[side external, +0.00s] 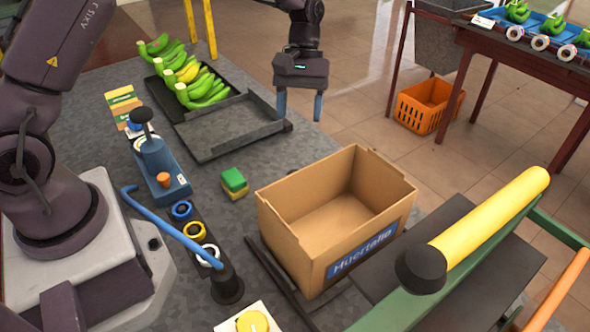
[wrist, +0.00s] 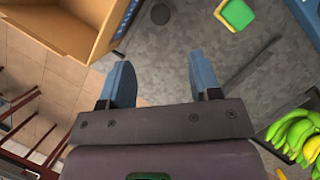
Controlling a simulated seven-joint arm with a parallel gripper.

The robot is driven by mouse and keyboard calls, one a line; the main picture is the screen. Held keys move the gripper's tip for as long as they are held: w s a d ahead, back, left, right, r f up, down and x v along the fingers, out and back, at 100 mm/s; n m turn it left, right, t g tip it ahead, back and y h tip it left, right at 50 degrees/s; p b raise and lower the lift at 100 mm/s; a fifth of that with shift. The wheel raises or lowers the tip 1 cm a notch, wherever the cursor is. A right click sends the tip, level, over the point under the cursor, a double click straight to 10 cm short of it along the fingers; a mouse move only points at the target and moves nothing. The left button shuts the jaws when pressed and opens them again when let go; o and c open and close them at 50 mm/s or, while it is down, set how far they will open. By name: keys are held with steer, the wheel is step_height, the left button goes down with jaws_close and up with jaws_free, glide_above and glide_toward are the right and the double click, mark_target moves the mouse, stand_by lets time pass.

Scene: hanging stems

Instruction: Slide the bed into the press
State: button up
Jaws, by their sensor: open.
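My gripper (side external: 300,105) is open and empty, with its blue fingers pointing down beyond the far right end of a flat dark grey tray (side external: 225,140). The tray has a raised back edge and a small dark knob at its right corner, and may be the bed. A green frame with a yellow bar (side external: 490,225) stands at the front right, over a dark flat plate (side external: 440,265); it may be the press. I cannot tell for certain which parts are the bed and press. In the wrist view my open fingers (wrist: 160,65) have nothing between them.
An open cardboard box (side external: 335,215) stands mid-table, with dark rails (side external: 275,275) beside it. Bananas (side external: 190,80) lie on a dark tray at the back. A green-and-yellow sponge (side external: 234,182), a blue tool (side external: 160,165) and several tape rolls lie nearer my base.

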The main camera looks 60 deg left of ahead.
steer(key=x, duration=1.2)
steer(key=shift+s+f, duration=0.1)
steer(key=shift+f, duration=0.1)
steer(key=shift+d, duration=0.1)
jaws_close()
